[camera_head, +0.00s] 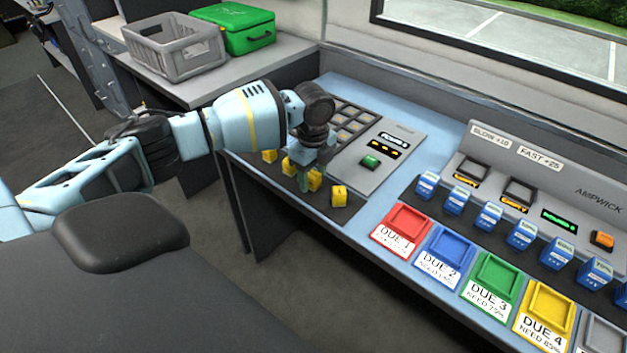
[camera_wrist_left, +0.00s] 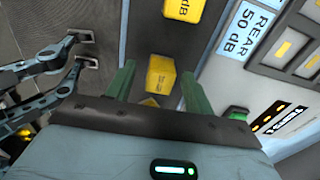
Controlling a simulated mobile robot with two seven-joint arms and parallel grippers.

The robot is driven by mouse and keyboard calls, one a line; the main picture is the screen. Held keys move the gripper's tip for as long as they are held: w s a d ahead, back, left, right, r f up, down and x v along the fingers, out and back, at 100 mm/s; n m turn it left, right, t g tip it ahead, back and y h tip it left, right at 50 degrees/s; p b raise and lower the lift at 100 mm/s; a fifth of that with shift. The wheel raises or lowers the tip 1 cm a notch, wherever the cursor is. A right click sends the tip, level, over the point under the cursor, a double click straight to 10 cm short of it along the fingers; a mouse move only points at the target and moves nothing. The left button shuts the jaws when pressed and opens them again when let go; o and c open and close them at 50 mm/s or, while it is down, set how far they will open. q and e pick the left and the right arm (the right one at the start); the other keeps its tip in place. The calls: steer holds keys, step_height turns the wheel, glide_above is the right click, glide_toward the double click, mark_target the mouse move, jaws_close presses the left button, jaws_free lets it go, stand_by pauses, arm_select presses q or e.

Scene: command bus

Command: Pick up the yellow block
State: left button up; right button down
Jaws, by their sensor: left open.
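Several small yellow blocks stand in a row on a dark strip (camera_head: 330,212) at the left end of the blue desk; the nearest is a yellow block (camera_head: 338,196). My left gripper (camera_head: 310,180) points down over this row, its green fingers apart. In the left wrist view, one yellow block (camera_wrist_left: 160,77) shows in the gap between the open fingers (camera_wrist_left: 157,82), not clamped. Another yellow block (camera_wrist_left: 183,8) lies beyond the fingertips, and part of a third (camera_wrist_left: 149,102) shows behind the gripper body. My right gripper does not show.
A grey panel (camera_head: 378,180) with a green button and a slotted grid stands right beside the row. Further right are coloured DUE trays (camera_head: 402,230) and a console (camera_head: 540,195) with blue blocks. A grey crate (camera_head: 172,58) and green case (camera_head: 245,40) stand behind.

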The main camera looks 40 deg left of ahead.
mark_target(313, 174)
arm_select(q)
steer(key=shift+f, duration=0.35)
steer(key=shift+c, duration=0.3)
steer(key=c, duration=1)
steer(key=shift+r, duration=0.2)
steer(key=shift+r, duration=0.6)
step_height(313, 174, up, 2)
steer(key=shift+r, duration=0.15)
steer(key=s+d, duration=0.2)
steer(key=s, duration=0.2)
steer(key=s+d+p, duration=0.1)
steer(key=s+d, duration=0.2)
steer(key=s, duration=0.2)
steer(key=s+d+r, duration=0.1)
steer(key=s+d, duration=0.2)
steer(key=s, duration=0.2)
steer(key=shift+r+p, duration=0.1)
steer(key=shift+p, duration=0.3)
